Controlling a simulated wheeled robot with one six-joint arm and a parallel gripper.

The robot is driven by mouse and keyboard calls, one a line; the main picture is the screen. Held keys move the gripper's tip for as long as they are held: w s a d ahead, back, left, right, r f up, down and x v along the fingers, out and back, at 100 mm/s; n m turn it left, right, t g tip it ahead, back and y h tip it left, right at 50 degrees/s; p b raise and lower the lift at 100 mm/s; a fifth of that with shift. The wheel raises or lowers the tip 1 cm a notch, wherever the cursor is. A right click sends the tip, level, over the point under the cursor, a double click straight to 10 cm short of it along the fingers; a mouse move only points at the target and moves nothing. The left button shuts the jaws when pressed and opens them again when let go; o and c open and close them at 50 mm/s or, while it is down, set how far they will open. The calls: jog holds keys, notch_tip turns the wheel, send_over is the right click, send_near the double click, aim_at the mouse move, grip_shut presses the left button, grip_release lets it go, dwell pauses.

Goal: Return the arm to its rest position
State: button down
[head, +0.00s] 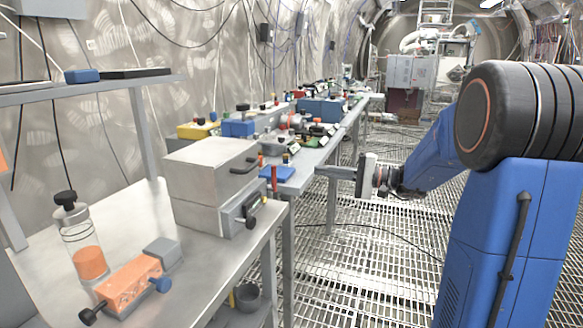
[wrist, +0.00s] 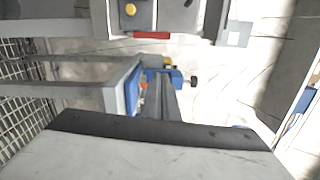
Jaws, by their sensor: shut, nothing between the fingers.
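My blue arm (head: 425,165) reaches in from the right in the head view, bent at a large dark joint. My gripper (head: 322,172) points left, level with the long bench top and close to its near end. Its fingers look shut and hold nothing. I cannot tell from the head view whether the fingertips are over the bench edge or just in front of it. In the wrist view my shut gripper (wrist: 158,78) stands up from the pale gripper body at the bottom, with blue and yellow parts behind it.
The near bench (head: 140,215) carries a grey metal box (head: 212,180), an orange block device (head: 132,285) and a clear bottle with orange contents (head: 85,245). The long bench beyond it is crowded with coloured devices, including a blue box (head: 320,109). The grated floor (head: 370,255) is mostly open.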

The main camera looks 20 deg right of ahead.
jog(key=s+a+f+n+g+h, duration=0.2)
jog(key=s+a+f+g+h, duration=0.15)
jog(key=s+a, duration=0.45)
jog(key=s+a+f+n+g+h, duration=0.2)
jog(key=s+a+f+g, duration=0.15)
jog(key=s, duration=0.95)
jog(key=s+d+f+n+h, duration=0.1)
jog(key=s+d+f+h, duration=0.1)
jog(key=s, duration=0.3)
jog(key=s+d+f+n+t+h, duration=0.1)
jog(key=s+d+f+h, duration=0.1)
jog(key=s+d+h, duration=0.2)
jog(key=s+d+f+n+t+h, duration=0.1)
jog(key=s+d+f+h, duration=0.1)
jog(key=s, duration=0.5)
jog(key=shift+s+d+f+n+h, duration=0.15)
jog(key=shift+d+f+n+h, duration=0.25)
jog(key=shift+h, duration=0.35)
